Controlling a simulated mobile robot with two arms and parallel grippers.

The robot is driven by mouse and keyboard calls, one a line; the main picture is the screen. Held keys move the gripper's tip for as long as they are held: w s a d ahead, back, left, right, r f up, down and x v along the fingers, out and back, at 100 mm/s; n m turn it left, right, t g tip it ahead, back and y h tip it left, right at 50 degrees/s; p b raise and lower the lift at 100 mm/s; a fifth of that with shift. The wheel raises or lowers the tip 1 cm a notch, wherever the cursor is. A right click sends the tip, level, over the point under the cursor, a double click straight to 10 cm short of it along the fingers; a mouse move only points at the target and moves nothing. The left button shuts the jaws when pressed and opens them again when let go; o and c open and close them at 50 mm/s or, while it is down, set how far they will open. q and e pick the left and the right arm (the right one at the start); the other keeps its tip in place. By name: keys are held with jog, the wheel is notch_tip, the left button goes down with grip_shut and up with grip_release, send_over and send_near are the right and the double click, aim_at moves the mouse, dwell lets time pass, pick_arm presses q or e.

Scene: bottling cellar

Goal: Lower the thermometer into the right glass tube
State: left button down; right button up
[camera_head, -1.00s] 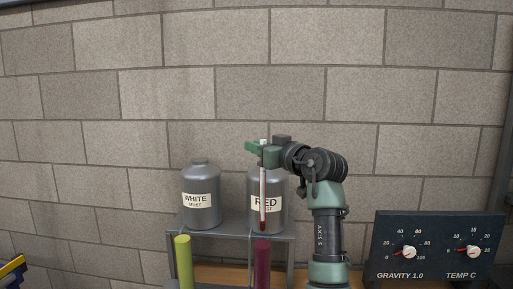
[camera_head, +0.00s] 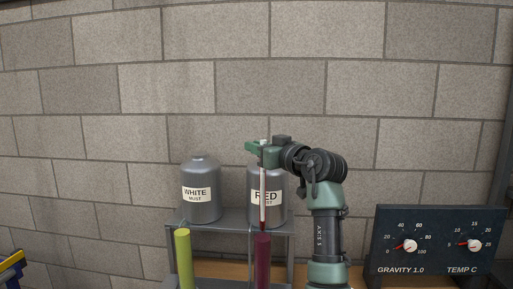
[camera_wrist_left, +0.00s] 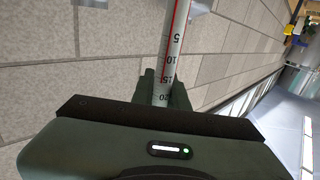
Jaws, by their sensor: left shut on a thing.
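The thermometer (camera_head: 263,200) is a thin white stick with a red line, hanging upright. My left gripper (camera_head: 262,152) is shut on it near its top. The right glass tube (camera_head: 262,262) holds dark red liquid. The thermometer's lower tip is right at the tube's mouth, in line with it in the head view; I cannot tell whether it is just above or just inside. In the left wrist view the thermometer (camera_wrist_left: 174,45) shows scale marks and runs between the fingers (camera_wrist_left: 162,92). My right gripper is not in view.
The left glass tube (camera_head: 184,260) holds yellow-green liquid. Behind, a grey shelf (camera_head: 230,217) bears the WHITE must can (camera_head: 200,208) and RED must can (camera_head: 280,185). A dial panel (camera_head: 438,235) stands at right. A blue and yellow thing (camera_head: 10,268) is at lower left.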

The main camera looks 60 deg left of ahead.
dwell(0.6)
pick_arm(q)
jog(key=shift+f+b, duration=1.3)
jog(key=shift+f, duration=0.25)
notch_tip(320, 180, down, 13)
jog(key=b, duration=1)
jog(key=shift+a+f, duration=0.2)
jog(key=shift+a, duration=0.15)
dwell(1.6)
jog(key=shift+s, duration=0.1)
